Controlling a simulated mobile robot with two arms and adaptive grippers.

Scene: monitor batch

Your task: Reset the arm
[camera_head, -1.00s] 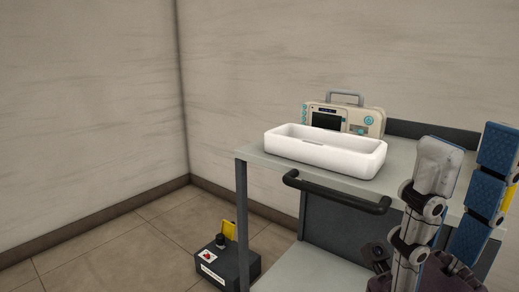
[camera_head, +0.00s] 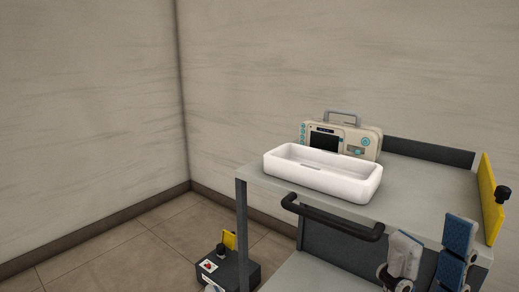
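My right gripper (camera_head: 432,240) is low at the right, in front of the cart's front edge. Its two fingers with blue textured pads stand apart, with nothing visible between them. The lower part of that gripper and its arm are cut off by the bottom of the view. A small pale grey sliver shows at the bottom edge in front of the black box; it may be the tip of my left gripper (camera_head: 212,289), but too little shows to tell its state.
A grey cart (camera_head: 420,190) carries a white open tray (camera_head: 330,186), empty as far as seen, and a beige medical device (camera_head: 366,144). A black handle (camera_head: 335,222) juts from its front. A yellow panel (camera_head: 489,200) is at its right. A black box (camera_head: 240,272) stands on the floor.

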